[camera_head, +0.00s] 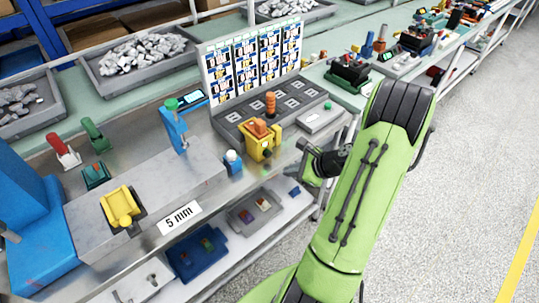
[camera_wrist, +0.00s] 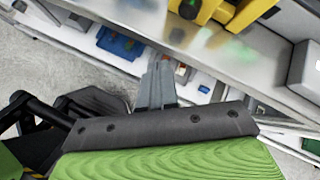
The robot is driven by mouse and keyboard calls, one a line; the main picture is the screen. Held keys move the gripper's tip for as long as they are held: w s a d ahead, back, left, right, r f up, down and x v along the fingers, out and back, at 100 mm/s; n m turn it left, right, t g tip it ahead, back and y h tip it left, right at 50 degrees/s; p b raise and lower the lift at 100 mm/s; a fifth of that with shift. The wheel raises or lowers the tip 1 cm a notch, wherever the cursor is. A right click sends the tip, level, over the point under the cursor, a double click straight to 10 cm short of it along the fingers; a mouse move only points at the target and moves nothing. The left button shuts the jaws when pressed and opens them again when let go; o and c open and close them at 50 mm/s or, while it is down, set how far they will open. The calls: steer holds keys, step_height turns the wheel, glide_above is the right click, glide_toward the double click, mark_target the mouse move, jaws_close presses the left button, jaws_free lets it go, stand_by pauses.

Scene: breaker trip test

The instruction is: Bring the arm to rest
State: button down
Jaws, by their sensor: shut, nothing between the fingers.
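My green arm (camera_head: 355,200) reaches up from the bottom of the head view, over the front edge of the workbench. My gripper (camera_head: 303,162) is at its end, just right of a yellow device with an orange top (camera_head: 262,140), apart from it. In the wrist view my gripper's fingers (camera_wrist: 156,85) are together and hold nothing. The yellow device's lower part (camera_wrist: 225,10) shows at the top of that view.
The metal workbench (camera_head: 150,235) carries a grey slotted panel (camera_head: 235,122), a blue stand (camera_head: 175,130) and a yellow block (camera_head: 120,207). A lower shelf holds a blue tray (camera_head: 197,255) and a grey tray (camera_head: 238,215). The floor (camera_head: 460,190) at right is clear.

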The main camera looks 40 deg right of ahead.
stand_by(0.3)
steer(key=a+r+n+g, duration=0.4)
steer(key=a+r+n, duration=0.9)
steer(key=a+n, duration=0.2)
steer(key=s+a+r+n+h, duration=0.1)
steer(key=s+a+r+n, duration=0.3)
steer(key=s+n, duration=0.2)
steer(key=s+a+r+n+h+p, duration=0.1)
steer(key=s+a+r+n+h, duration=0.1)
steer(key=s+a+r+n, duration=0.2)
steer(key=s+n, duration=0.3)
steer(key=shift+s+a+r+t, duration=0.25)
steer(key=shift+s+r+t, duration=0.05)
steer(key=shift+r+t, duration=0.1)
